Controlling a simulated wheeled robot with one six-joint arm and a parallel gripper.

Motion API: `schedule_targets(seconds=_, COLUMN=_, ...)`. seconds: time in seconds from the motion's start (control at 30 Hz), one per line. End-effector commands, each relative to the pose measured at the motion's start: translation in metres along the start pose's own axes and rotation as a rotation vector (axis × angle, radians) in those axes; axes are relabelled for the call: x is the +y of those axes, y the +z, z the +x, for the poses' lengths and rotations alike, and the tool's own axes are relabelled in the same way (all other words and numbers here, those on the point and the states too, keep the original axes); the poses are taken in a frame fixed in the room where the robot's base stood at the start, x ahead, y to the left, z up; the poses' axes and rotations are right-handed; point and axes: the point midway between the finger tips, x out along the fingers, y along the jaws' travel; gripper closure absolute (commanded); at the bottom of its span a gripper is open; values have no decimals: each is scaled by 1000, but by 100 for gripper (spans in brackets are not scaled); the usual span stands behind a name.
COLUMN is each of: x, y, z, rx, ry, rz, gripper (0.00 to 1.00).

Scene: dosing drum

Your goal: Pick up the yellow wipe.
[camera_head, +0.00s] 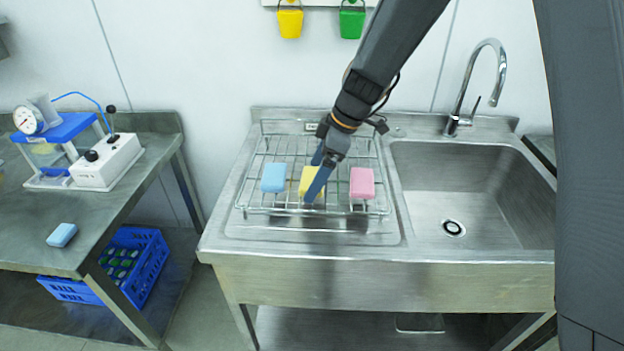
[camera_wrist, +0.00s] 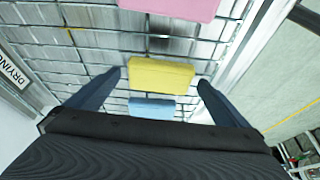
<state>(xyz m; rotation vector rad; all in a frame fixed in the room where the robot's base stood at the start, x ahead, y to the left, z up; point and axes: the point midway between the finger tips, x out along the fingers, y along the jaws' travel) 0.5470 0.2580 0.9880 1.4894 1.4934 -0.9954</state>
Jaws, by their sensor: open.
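The yellow wipe (camera_head: 307,181) lies on a wire rack in the middle of a row of three, partly hidden behind my gripper in the head view. In the wrist view the yellow wipe (camera_wrist: 160,76) shows between my two fingers, with a gap on each side. My gripper (camera_head: 315,178) is open and empty, pointing down at the yellow wipe; its fingertips also show in the wrist view (camera_wrist: 160,80). How far the tips are above the rack I cannot tell.
A blue wipe (camera_head: 273,178) and a pink wipe (camera_head: 362,183) lie on either side on the wire rack (camera_head: 262,208). The sink basin (camera_head: 470,190) is at the right. Another blue wipe (camera_head: 62,235) lies on the left table, near a white device (camera_head: 107,160).

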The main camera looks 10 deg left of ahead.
Motion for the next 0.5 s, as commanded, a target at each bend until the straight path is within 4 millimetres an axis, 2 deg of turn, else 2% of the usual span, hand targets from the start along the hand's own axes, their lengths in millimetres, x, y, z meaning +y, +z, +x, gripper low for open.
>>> schedule_targets(seconds=0.1, x=0, y=0, z=0, rx=0, ry=0, rz=0, gripper=0)
schedule_targets(seconds=0.37, x=0, y=0, z=0, rx=0, ry=0, rz=1, gripper=44)
schedule_targets(seconds=0.5, x=0, y=0, z=0, rx=0, ry=0, rz=1, gripper=44)
